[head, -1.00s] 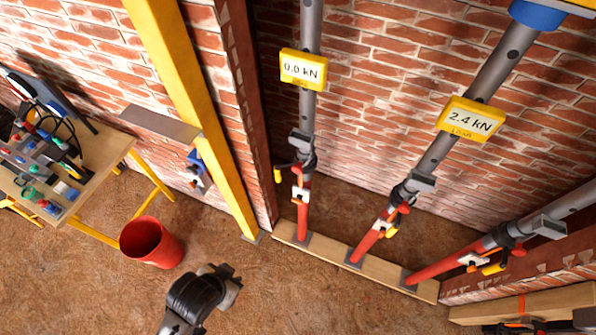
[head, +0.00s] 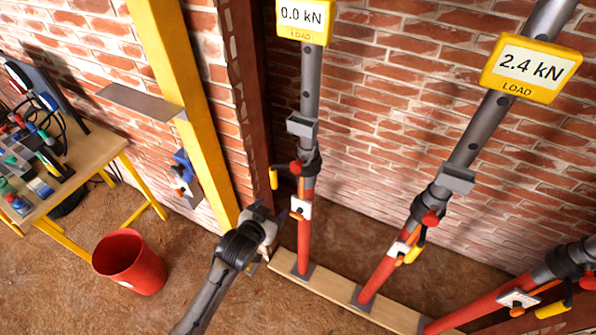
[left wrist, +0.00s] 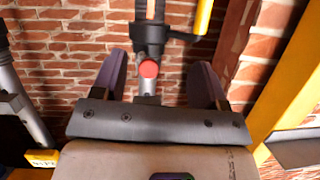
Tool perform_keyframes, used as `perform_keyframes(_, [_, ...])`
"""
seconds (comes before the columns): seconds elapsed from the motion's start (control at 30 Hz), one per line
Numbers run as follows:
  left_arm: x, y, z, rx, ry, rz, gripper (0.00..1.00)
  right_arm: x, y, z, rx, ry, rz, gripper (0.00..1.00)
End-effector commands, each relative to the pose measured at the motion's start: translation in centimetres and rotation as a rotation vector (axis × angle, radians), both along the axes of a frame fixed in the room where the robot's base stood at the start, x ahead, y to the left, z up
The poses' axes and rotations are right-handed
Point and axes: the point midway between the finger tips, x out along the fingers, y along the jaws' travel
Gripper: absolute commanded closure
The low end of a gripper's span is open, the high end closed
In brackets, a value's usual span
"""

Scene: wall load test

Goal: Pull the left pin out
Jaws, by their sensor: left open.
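The left prop (head: 309,95) has a grey upper tube and a red lower tube. A red knob (head: 296,167), apparently the left pin's head, sits at its dark collar, beside a yellow handle (head: 273,178). A white tag (head: 301,208) is below. My left gripper (head: 268,228) is open and empty, low and left of the prop's red tube. In the left wrist view the red knob (left wrist: 148,68) shows between the two spread fingers (left wrist: 160,75), beyond them. The pin's shaft is hidden. My right gripper is not in view.
Two more props stand to the right, one with a yellow 2.4 kN display (head: 530,68). The left display (head: 303,20) reads 0.0 kN. A yellow post (head: 175,90) with a grey plate is left of the props. A red bucket (head: 130,265) and a workbench (head: 85,165) stand farther left.

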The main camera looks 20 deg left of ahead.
Motion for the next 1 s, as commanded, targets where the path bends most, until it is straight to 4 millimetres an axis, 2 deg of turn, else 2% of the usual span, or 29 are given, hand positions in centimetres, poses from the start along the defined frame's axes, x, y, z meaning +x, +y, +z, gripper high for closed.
perform_keyframes(0.1, [1.0, -0.3, 1.0, -0.046, -0.136, -0.015, 0.33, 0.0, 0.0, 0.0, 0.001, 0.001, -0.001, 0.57])
perform_keyframes(0.3, [1.4, -0.8, 3.8, -0.106, -0.316, -0.041, 0.33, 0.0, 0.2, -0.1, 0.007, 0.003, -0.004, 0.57])
perform_keyframes(0.53, [2.5, -1.1, 4.6, -0.135, -0.362, -0.046, 0.33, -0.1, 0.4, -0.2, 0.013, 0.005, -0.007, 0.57])
perform_keyframes(1.0, [10.8, -2.2, 4.6, -0.134, -0.36, -0.045, 0.33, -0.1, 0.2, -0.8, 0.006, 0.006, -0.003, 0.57])
